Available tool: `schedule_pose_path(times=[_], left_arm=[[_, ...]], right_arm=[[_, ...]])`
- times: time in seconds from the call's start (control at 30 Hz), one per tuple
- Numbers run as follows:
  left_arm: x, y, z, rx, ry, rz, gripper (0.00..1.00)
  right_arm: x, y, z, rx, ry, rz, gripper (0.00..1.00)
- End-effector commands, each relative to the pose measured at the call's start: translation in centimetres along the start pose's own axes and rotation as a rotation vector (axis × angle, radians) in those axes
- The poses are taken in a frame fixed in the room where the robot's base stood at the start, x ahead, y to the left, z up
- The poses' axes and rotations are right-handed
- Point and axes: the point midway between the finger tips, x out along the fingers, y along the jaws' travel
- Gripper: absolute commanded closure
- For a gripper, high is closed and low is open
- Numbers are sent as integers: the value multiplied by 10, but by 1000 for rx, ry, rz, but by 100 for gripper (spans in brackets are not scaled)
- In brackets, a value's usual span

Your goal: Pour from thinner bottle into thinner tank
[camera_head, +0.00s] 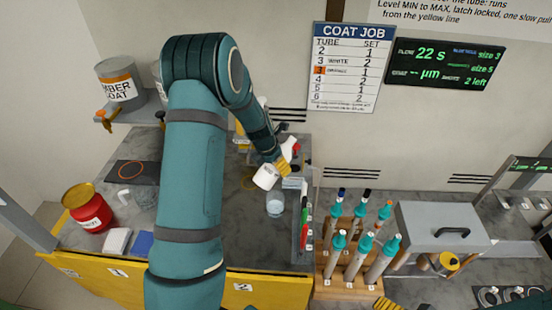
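My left arm reaches across the middle of the view, and its gripper (284,167), with yellow fingertips, is over the back of the bench. It appears shut on a white bottle (265,177), which is tilted. Part of the bottle is hidden by the fingers. A clear tank (275,205) stands on the bench just below and slightly right of the bottle, with the bottle above and apart from it. Whether liquid is flowing cannot be told. Only a yellow-striped piece of my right gripper (385,305) shows at the bottom edge.
A red can with a yellow lid (90,208) stands on the bench (182,255) at left. A wooden rack (330,262) with several teal-topped rods stands right of the tank, beside a grey lidded box (440,228). An amber coat tank (120,80) sits on the left shelf.

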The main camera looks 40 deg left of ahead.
Motion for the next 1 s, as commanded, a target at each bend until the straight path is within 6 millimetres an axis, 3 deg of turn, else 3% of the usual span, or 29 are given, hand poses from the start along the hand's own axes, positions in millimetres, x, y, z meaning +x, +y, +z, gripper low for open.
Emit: schedule_pose_path(times=[0.37, 1.0], left_arm=[[0, 0, 1, 0, -3, 1, 76], [-1, 0, 0, -1, 33, 1, 76]], right_arm=[[1, 0, 0, 0, -1, 1, 0], [-15, -6, -2, 0, -1, 1, 0]])
